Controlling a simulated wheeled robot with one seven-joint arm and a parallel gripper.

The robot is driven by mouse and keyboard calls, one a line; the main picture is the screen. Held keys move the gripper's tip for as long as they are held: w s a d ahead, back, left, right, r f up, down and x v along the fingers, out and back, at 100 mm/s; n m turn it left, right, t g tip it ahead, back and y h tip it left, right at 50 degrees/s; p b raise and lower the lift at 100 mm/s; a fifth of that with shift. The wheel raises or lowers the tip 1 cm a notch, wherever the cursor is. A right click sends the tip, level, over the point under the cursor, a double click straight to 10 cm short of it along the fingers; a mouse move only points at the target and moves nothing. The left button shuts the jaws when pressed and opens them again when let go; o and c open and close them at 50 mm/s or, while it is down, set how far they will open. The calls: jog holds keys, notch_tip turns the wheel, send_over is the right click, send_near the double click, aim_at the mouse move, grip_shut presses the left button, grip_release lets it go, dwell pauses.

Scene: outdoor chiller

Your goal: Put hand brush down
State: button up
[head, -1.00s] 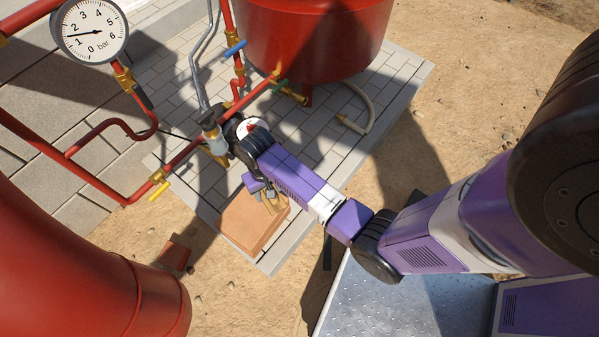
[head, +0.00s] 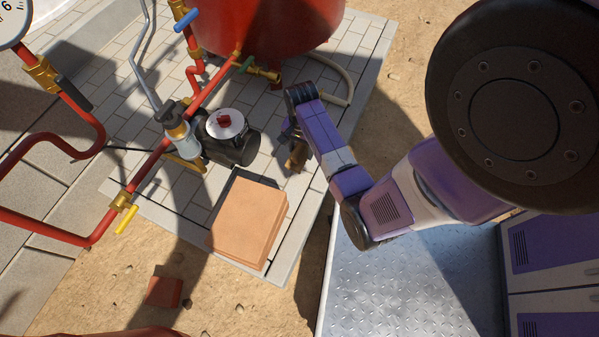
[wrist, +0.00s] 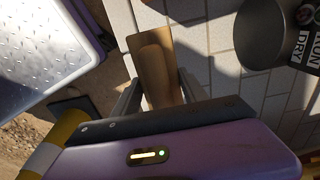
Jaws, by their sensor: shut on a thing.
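The hand brush (head: 297,158) is a brown wooden piece, small and partly shaded in the head view. In the wrist view, the brush (wrist: 153,62) lies lengthwise between the two fingers, its far end reaching beyond them. My gripper (wrist: 158,90) is shut on it. In the head view my gripper (head: 291,135) is mostly hidden by the purple wrist link, over the paved pad (head: 312,205) to the right of the black pump. I cannot tell whether the brush touches the paving.
The black pump (head: 235,150) stands just left of the brush; its round end (wrist: 270,30) shows in the wrist view. A terracotta block (head: 245,222) lies nearer on the pad. Red pipes (head: 155,175) and a red tank (head: 265,35) stand left and behind. Bare tiles surround the brush.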

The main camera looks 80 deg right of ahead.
notch_tip(320, 180, down, 15)
jog(key=b, duration=0.6)
jog(key=shift+r, duration=0.2)
jog(key=shift+f, duration=0.15)
jog(key=o, duration=1.4)
